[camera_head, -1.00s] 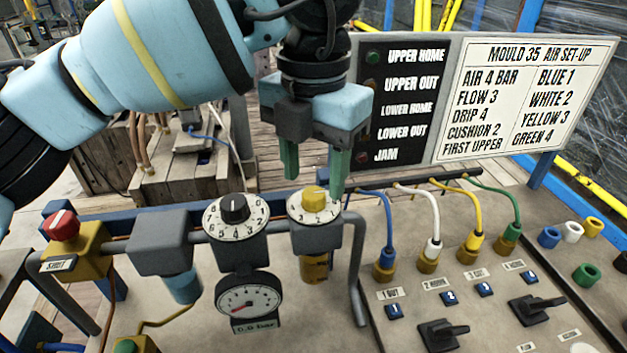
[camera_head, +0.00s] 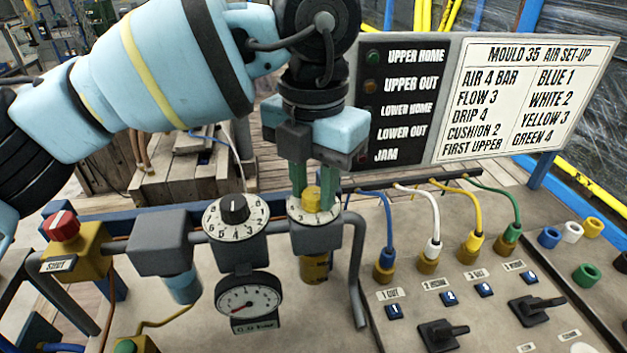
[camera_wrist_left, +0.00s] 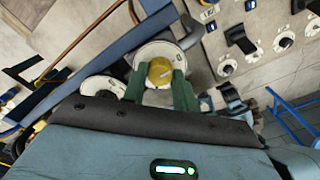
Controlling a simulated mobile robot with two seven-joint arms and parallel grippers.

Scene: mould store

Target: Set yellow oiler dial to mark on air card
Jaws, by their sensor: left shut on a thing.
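The yellow oiler dial (camera_head: 311,199) sits on a white numbered face on top of the oiler, above an amber bowl (camera_head: 314,268). My left gripper (camera_head: 312,198) comes down from above with its green fingers on either side of the knob and is shut on it. The left wrist view shows the yellow knob (camera_wrist_left: 160,72) between the two green fingers (camera_wrist_left: 157,88). The fingers cover part of the dial face, and I cannot read the setting. The air card (camera_head: 525,98) at the back right reads "DRIP 4". My right gripper is not in view.
Left of the oiler stands a black-knobbed dial (camera_head: 234,209) above a round gauge (camera_head: 248,300). A red shut-off knob (camera_head: 62,226) is farther left. Blue, white, yellow and green hoses (camera_head: 470,215) rise right of the oiler. A dark lamp board (camera_head: 403,105) stands behind.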

